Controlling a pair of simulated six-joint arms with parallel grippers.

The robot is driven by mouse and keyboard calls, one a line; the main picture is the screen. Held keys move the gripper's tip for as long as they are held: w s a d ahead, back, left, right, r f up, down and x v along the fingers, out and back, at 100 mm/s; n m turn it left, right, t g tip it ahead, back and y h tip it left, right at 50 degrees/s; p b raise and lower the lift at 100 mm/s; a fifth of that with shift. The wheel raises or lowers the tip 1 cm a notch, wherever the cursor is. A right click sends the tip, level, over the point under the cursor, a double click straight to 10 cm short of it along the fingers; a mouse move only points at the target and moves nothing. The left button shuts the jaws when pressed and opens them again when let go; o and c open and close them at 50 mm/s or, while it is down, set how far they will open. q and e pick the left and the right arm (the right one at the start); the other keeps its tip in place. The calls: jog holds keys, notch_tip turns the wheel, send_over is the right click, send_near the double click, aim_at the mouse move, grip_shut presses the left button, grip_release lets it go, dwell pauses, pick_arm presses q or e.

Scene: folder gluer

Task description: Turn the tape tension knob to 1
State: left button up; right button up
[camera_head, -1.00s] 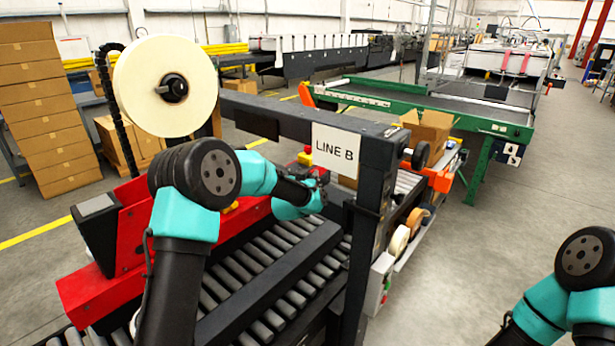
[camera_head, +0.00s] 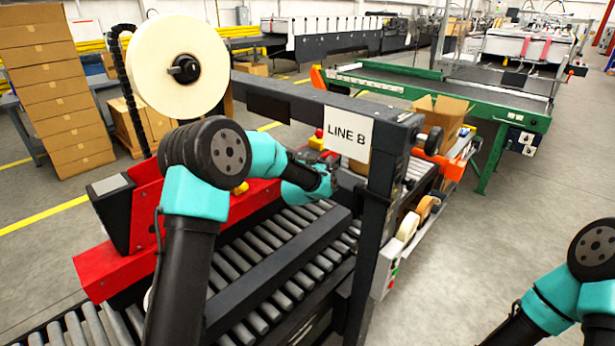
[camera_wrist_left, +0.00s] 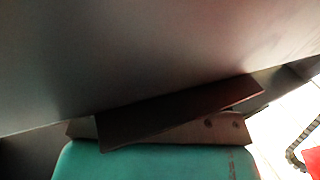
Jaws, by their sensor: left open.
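A large cream tape roll (camera_head: 178,67) stands upright above the red machine body (camera_head: 120,260), with a black hub (camera_head: 186,68) at its centre. A black round knob (camera_head: 433,140) sits on the far side of the dark post. I cannot read a scale or tell for sure which is the tape tension knob. My left gripper (camera_head: 328,182) is open, low beside the post, under the crossbeam and partly hidden. In the left wrist view, a dark finger (camera_wrist_left: 180,112) lies close to a broad grey surface (camera_wrist_left: 150,50); no knob shows there. My right gripper is out of view.
Rollers (camera_head: 245,262) run below. Tape rolls (camera_head: 408,227) lie on a side shelf. An open carton (camera_head: 440,118) stands behind.

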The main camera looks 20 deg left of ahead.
pick_arm(q)
jog(key=s, duration=1.6)
jog(key=shift+s+a, duration=0.2)
jog(key=shift+s, duration=0.15)
jog(key=s+f+g+h, duration=0.1)
jog(key=s+f+g, duration=0.3)
jog(key=f, duration=0.7)
jog(key=s+f+g+h, duration=0.1)
jog(key=s+f+g, duration=0.3)
jog(key=f, duration=0.7)
jog(key=s+f+n+g, duration=0.1)
jog(key=s+f+g, duration=0.3)
jog(key=s+f, duration=0.4)
jog(key=s+d+f+n+g+h, duration=0.1)
jog(key=s+f+g, duration=0.4)
jog(key=s+f, duration=0.4)
jog(key=s, duration=0.4)
jog(key=shift+s+d, duration=0.2)
jog(key=shift+s, duration=0.2)
